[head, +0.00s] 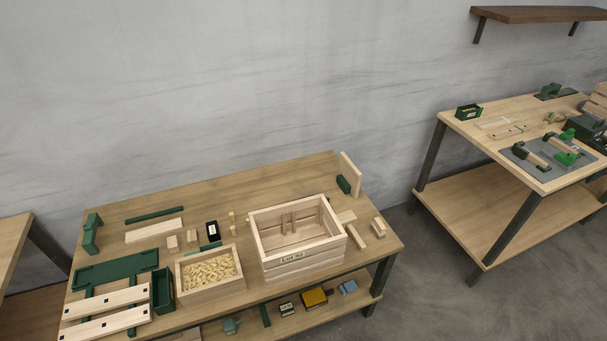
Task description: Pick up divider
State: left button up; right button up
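A wooden crate (262,258) with an open top and a label on its front stands on the right half of the workbench. Small upright wooden pieces show inside it. A thin pale board (351,173) stands upright behind the crate at the bench's far right, beside a green block (343,185). Another pale board (154,230) lies flat at the left. I cannot tell for certain which board is the divider. Neither of my grippers is in view.
On the workbench (290,180), a box (211,290) holds several pale pieces. Slats (105,301), a green tray (162,289) and a black device (212,231) lie left; wood blocks (379,228) lie right. A second table (470,120) holds green tools. The bench's back strip is clear.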

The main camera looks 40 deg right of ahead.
aim_at(350, 173)
jog(key=u, duration=2.65)
jog(key=k, duration=2.65)
jog(key=z, duration=1.8)
jog(key=i, duration=0.4)
jog(key=z, duration=0.05)
